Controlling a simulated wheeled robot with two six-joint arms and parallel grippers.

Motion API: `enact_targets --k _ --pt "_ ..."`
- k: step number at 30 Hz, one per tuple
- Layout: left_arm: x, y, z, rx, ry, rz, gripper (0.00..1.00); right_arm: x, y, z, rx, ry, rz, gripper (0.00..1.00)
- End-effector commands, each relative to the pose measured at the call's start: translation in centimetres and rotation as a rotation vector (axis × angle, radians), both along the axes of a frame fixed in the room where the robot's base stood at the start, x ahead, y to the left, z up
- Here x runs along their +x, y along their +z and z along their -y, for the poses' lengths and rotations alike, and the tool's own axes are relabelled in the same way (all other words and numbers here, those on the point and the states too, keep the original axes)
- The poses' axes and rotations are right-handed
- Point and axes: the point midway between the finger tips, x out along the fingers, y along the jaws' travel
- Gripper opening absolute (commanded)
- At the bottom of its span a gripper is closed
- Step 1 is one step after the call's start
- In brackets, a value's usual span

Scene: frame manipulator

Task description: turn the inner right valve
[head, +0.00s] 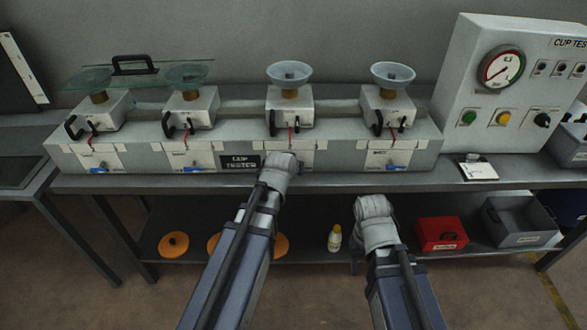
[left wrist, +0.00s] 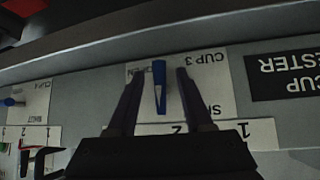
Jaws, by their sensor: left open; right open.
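The inner right valve is the blue handle (left wrist: 159,88) on the white CUP 3 plate (left wrist: 215,75) in the left wrist view. The handle stands roughly upright in that picture. My left gripper (left wrist: 157,78) is open, with one finger on each side of the handle and a gap showing on both sides. In the head view my left gripper (head: 280,165) is in front of the third station and hides this valve. My right gripper (head: 373,207) is open and empty, low in front of the bench edge; its fingers are hard to make out.
The grey test bench (head: 345,150) carries several cup stations. Another blue valve (head: 371,168) is to the right, with its handle lying sideways. A control panel (head: 500,90) with a gauge stands at right. The lower shelf holds a bottle (head: 335,238) and a red box (head: 441,233).

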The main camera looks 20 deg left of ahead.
Motion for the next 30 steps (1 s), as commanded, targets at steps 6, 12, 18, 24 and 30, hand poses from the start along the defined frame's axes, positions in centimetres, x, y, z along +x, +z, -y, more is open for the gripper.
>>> enact_targets --k 6,12,18,24,30 --pt "-1.5 1.8 0.1 0.000 0.000 0.000 0.51 0.0 1.8 0.0 0.000 0.000 0.000 0.50" --pt "-3.8 4.1 0.3 0.000 0.000 0.000 0.51 0.0 4.1 0.0 0.000 0.000 0.000 0.50" --pt "-5.4 5.5 0.4 0.000 0.000 -0.001 0.51 0.0 5.5 0.0 0.000 0.000 0.000 0.50" --pt "-5.4 5.3 0.4 0.000 0.000 -0.001 0.51 0.0 5.4 0.0 0.000 0.000 0.000 0.50" --pt "-5.4 5.3 0.4 0.000 0.000 -0.001 0.51 0.0 5.4 0.0 0.000 0.000 0.000 0.50"
